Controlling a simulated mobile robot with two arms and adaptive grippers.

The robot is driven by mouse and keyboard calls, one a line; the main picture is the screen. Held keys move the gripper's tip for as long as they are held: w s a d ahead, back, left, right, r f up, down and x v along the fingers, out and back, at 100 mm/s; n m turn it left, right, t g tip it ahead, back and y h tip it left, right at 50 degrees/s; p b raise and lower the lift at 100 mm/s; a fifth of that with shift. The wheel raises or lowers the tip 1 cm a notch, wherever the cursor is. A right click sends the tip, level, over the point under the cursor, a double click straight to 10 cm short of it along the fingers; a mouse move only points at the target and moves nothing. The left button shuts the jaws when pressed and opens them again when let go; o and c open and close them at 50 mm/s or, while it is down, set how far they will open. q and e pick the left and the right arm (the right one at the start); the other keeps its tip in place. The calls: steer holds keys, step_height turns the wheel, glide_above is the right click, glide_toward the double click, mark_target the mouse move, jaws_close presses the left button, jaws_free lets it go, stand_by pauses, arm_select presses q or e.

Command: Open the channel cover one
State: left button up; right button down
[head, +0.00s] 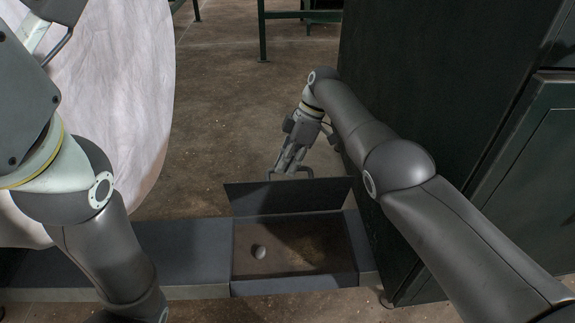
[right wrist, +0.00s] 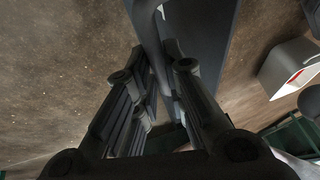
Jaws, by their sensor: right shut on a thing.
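The channel cover (head: 288,196) is a dark flat panel standing raised at the far edge of the channel's opening, tilted up from the low grey channel (head: 185,250). My right gripper (head: 287,168) is shut on the cover's bar handle (head: 308,171) at its upper edge. In the right wrist view the handle (right wrist: 150,25) runs between the fingers, with the grey cover (right wrist: 205,40) beside it. The channel's inside is exposed and holds a small round pale object (head: 258,251).
A large white hanging bag (head: 125,85) fills the left side behind my left arm. A dark green cabinet (head: 440,80) stands close on the right, beside my right arm. The brown floor (head: 225,90) behind the cover is clear, with green metal legs (head: 263,30) farther back.

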steer(key=shift+s+d+f, duration=0.15)
steer(key=shift+s+f, duration=0.05)
steer(key=shift+f, duration=0.35)
steer(key=c, duration=1.9)
jaws_free()
steer(key=o, duration=0.4)
steer(key=shift+w, duration=0.1)
steer(key=shift+r, duration=0.6)
step_height(320, 180, up, 9)
